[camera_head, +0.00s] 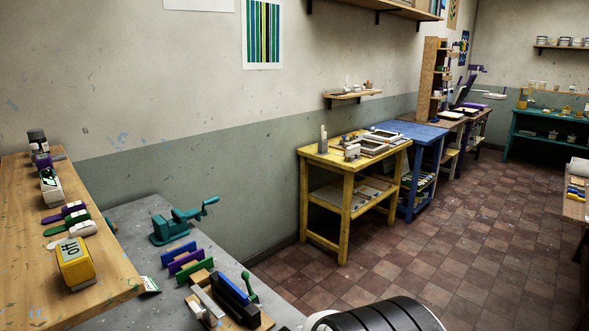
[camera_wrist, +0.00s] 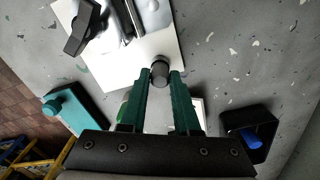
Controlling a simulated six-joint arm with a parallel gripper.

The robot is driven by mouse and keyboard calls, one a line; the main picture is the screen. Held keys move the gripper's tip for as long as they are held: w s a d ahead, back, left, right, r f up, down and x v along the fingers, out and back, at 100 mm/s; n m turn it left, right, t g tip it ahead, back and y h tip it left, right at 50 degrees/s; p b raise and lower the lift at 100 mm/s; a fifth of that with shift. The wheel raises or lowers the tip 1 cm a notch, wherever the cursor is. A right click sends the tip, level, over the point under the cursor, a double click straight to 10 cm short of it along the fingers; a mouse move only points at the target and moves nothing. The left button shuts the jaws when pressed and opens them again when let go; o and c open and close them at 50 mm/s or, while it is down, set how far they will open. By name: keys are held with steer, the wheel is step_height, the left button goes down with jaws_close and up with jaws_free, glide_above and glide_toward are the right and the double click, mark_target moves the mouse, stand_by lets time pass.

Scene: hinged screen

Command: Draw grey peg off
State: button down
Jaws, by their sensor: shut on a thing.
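The grey peg (camera_wrist: 160,70) shows in the wrist view as a short dark grey cylinder with a lighter round end. My gripper (camera_wrist: 161,77) has two green fingers, one on each side of the peg, shut on it. The peg is near the edge of a white board (camera_wrist: 165,48) that lies on the speckled grey surface. I cannot tell whether the peg touches the board or is held above it. Metal parts (camera_wrist: 120,18) and a black bar (camera_wrist: 82,28) are on the board. My gripper and the peg cannot be made out in the head view.
In the wrist view, a teal block (camera_wrist: 82,112) with a knob is at left. A black open box (camera_wrist: 248,135) with something blue is at right. In the head view, the grey bench (camera_head: 128,211) bears a teal clamp (camera_head: 172,230) and several coloured bars.

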steer(key=shift+r, duration=0.25)
steer(key=shift+r, duration=2.55)
